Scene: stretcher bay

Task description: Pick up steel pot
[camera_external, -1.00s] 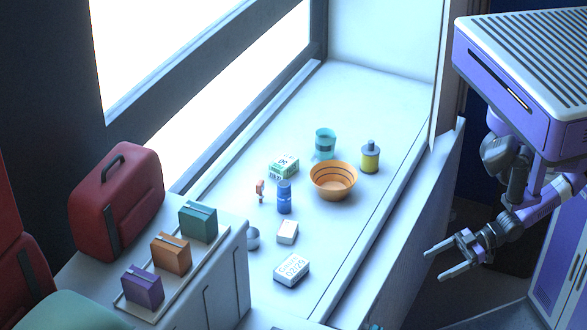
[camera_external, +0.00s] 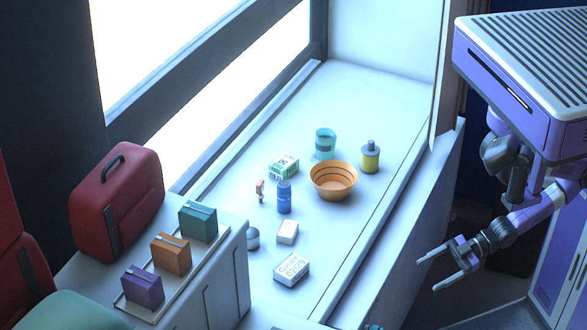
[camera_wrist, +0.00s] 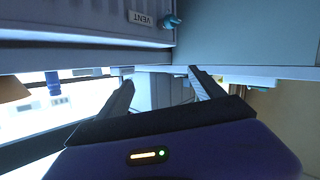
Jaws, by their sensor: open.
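A small grey, rounded metallic thing (camera_external: 252,238), which looks like the steel pot, stands on the white counter in the external view. The raised cabinet in front hides part of it. I cannot make out the pot in the wrist view. My gripper (camera_external: 426,275) is at the right, off the counter's near side and well apart from the pot. Its two fingers are spread, with nothing between them. The spread fingers also show in the wrist view (camera_wrist: 160,76).
The counter (camera_external: 370,90) holds an orange bowl (camera_external: 333,182), teal cup (camera_external: 325,144), yellow bottle (camera_external: 370,158), blue bottle (camera_external: 284,198) and white boxes (camera_external: 291,269). The counter's side wall (camera_external: 402,240) stands between my gripper and these things. A red case (camera_external: 120,205) is at left.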

